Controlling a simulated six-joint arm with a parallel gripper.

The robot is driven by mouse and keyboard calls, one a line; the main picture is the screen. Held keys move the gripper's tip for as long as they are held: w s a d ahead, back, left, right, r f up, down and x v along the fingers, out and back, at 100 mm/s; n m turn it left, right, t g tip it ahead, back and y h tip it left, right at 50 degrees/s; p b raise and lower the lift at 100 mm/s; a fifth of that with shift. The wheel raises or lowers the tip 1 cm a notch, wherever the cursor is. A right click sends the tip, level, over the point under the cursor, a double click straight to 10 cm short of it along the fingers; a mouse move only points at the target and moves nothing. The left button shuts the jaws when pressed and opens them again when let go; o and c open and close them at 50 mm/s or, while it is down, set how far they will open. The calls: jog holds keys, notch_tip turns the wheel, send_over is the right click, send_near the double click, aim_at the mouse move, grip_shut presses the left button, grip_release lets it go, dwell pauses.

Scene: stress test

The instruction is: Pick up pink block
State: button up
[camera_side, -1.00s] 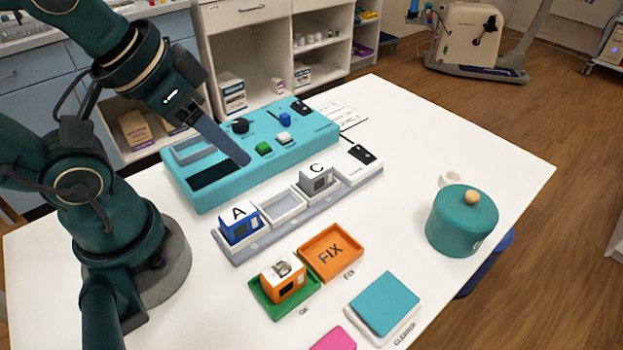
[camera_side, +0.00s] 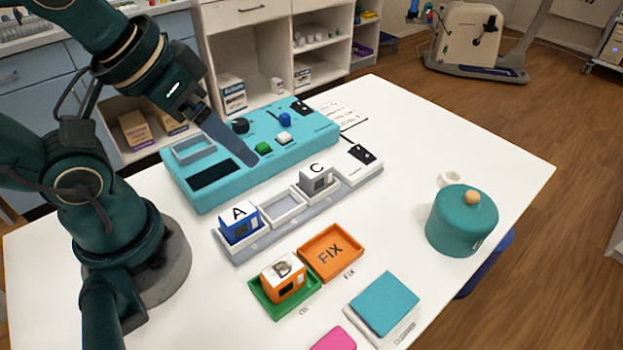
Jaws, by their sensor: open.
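A pink block (camera_side: 334,340) lies on the white table at the bottom edge of the view, and the frame cuts part of it off. My gripper (camera_side: 250,160) is above the turquoise control box, far up and left from the pink block. One finger shows from the side; the jaws are open and hold nothing that I can see.
A grey rack (camera_side: 258,243) holds blue block A (camera_side: 240,232) and grey block C (camera_side: 317,182). An orange block (camera_side: 285,288) sits in a green tray (camera_side: 262,298), beside an orange FIX tray (camera_side: 345,235). A teal pad (camera_side: 384,303) and teal pot (camera_side: 460,228) stand right.

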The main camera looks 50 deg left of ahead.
notch_tip(320, 180, up, 2)
jog(key=w+d+n, duration=0.1)
jog(key=w+n, duration=0.1)
jog(key=m+g, duration=0.3)
jog(key=g, duration=0.4)
send_near(334, 348)
notch_tip(334, 348, down, 5)
jog(key=shift+s, duration=0.15)
jog(key=shift+s+f, duration=0.2)
jog(key=shift+f, duration=0.05)
jog(key=shift+s+f, duration=0.15)
jog(key=shift+f, duration=1)
jog(key=shift+s+f, duration=0.1)
jog(key=shift+f, duration=1.05)
grip_shut()
